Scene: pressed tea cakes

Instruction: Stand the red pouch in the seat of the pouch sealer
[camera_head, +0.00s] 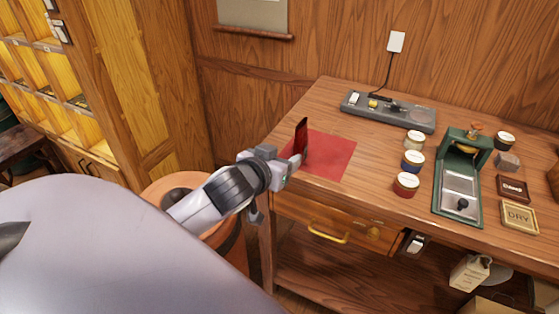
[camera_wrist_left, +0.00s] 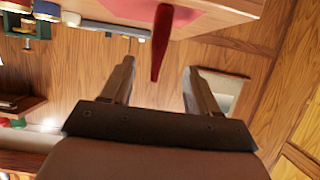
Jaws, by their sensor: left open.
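The red pouch (camera_head: 301,137) stands upright at the left edge of a red mat (camera_head: 330,154) on the table. My left gripper (camera_head: 291,163) is beside the pouch at the table's left edge, and its fingers are partly hidden in the head view. In the left wrist view, the gripper (camera_wrist_left: 159,66) is open, with the red pouch (camera_wrist_left: 162,38) showing between its spread fingers and a gap on each side. The long grey corded device (camera_head: 385,111) at the back of the table looks like the pouch sealer. My right gripper is not in view.
Three small jars (camera_head: 413,161) stand right of the mat. A green press-like device (camera_head: 458,190) is beyond them, with small boxes (camera_head: 519,216) at the far right. A drawer with a brass handle (camera_head: 328,235) is under the tabletop. A round brown container (camera_head: 180,190) stands left of the table.

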